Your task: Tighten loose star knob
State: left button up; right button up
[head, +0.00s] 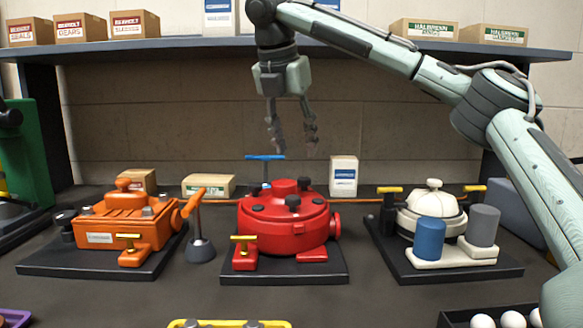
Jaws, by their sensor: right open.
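Three motors stand on dark base plates on the bench: an orange one (115,229) at left, a red one (270,225) in the middle and a white one (430,213) at right. Knob-like parts include a dark knob (65,217) left of the orange motor, an orange one (193,203) at its right side, and a dark knob (292,202) on the red motor. I cannot tell which is the loose star knob. My right gripper (293,148) is open and empty, pointing down above and behind the red motor. My left gripper is out of view.
A blue T-handle (265,159) rises behind the red motor, below the right gripper. A shelf (330,44) with boxes spans the back. A yellow tray (228,324) and a tray of white balls (448,316) are at the front. Blue (430,239) and grey (483,226) cylinders stand before the white motor.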

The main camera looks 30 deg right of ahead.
aim_at(304, 178)
jog(key=x, duration=0.5)
jog(key=shift+s+d+f, duration=0.15)
jog(key=shift+s+d, duration=0.05)
jog(key=shift+s, duration=0.05)
jog(key=shift+x, duration=0.8)
grip_shut()
